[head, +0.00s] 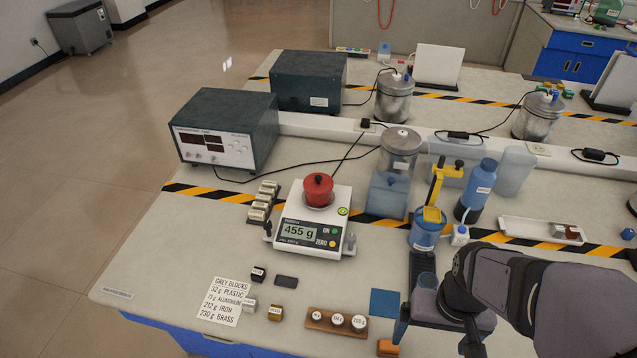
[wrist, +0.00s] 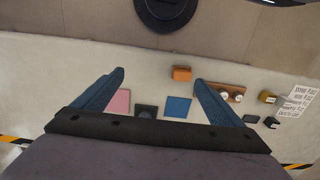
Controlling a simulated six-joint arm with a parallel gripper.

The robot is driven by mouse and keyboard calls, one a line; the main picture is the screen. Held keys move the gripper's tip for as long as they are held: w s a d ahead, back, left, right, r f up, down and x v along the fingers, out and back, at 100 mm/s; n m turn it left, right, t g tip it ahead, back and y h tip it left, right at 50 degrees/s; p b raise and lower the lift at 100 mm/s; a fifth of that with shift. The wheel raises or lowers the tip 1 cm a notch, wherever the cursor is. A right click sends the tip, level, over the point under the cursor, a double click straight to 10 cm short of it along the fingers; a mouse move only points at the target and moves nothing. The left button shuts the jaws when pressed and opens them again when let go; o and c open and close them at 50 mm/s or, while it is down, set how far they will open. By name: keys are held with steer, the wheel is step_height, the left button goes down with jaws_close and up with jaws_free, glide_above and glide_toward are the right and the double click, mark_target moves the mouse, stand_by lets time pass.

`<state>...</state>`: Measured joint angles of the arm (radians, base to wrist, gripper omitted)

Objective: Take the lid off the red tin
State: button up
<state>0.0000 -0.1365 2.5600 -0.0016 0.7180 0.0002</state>
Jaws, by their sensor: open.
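The red tin (head: 319,198) stands upright on the pan of a white scale (head: 312,249), whose display reads 455 g. Its red lid (head: 317,183) with a small dark knob sits on top of it. My gripper (head: 432,344) is well to the right of the tin and nearer the front edge of the bench. In the wrist view my gripper (wrist: 160,78) has its two blue fingers wide apart with nothing held between them. The tin is not in the wrist view.
Blue bottle (head: 476,190), yellow-topped blue device (head: 428,228) and steel canister (head: 400,150) stand right of the scale. Near the front are an orange block (head: 388,347), blue square (head: 384,303), wooden weight holder (head: 336,320) and small blocks. A grey instrument box (head: 222,132) is behind left.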

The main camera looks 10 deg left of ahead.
steer(key=w+a+r, duration=0.2)
steer(key=w, duration=0.4)
steer(key=w+a+r, duration=0.1)
steer(key=w+r, duration=0.1)
steer(key=w, duration=0.4)
steer(key=m+t+p, duration=0.1)
steer(key=t+p, duration=0.1)
steer(key=t, duration=0.2)
glide_toward(318, 180)
steer(key=shift+w+f+h, duration=0.1)
steer(key=shift+f+h, duration=0.2)
steer(key=shift+f, duration=0.6)
steer(key=shift+a, duration=0.55)
steer(key=shift+p+x, duration=0.6)
steer(key=shift+x, duration=0.45)
steer(key=x, duration=0.1)
steer(key=p+x, duration=0.2)
steer(key=shift+w+d, duration=0.25)
steer(key=shift+p+x, duration=0.9)
steer(key=shift+x, duration=0.1)
